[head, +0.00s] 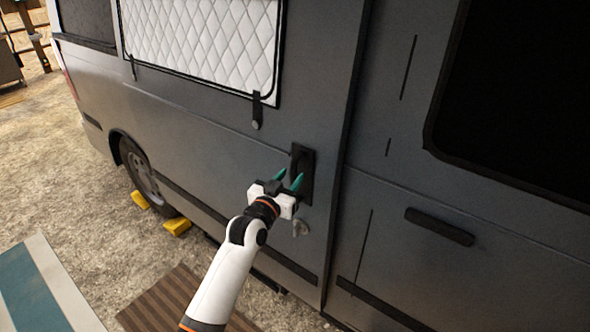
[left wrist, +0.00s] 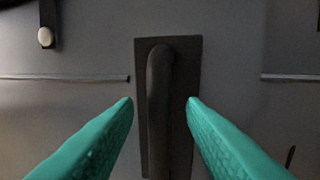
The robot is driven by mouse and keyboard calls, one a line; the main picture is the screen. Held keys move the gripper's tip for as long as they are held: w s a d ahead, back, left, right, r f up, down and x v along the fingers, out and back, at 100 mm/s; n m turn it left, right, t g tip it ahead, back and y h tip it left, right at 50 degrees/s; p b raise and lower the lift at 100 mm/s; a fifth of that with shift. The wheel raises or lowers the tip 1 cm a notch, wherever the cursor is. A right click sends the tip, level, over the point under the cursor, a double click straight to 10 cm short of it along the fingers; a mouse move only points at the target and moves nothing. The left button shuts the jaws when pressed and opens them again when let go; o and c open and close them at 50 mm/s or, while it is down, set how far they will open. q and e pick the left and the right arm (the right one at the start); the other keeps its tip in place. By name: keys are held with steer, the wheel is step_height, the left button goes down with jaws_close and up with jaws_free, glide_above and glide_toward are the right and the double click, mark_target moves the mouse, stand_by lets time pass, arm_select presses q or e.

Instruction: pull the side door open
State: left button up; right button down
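The side door (head: 250,150) is a grey van panel with a quilted white window cover, and it looks closed flush with the body. Its black handle (head: 304,164) sits on a dark upright plate near the door's right edge. In the left wrist view the handle (left wrist: 160,100) is an upright bar in the middle of the picture. My left gripper (head: 288,178) is open, its two green fingers pointing at the handle. In the left wrist view the fingertips (left wrist: 160,101) stand on either side of the bar, apart from it. My right gripper is not in view.
A second dark horizontal handle (head: 440,227) is on the panel to the right. Yellow wheel chocks (head: 177,226) lie by the wheel. A brown step mat (head: 165,300) and a striped rug (head: 45,290) lie on the gravel.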

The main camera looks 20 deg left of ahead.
arm_select(q)
steer(key=shift+w+d, duration=0.15)
steer(key=shift+w, duration=1.3)
jaws_close()
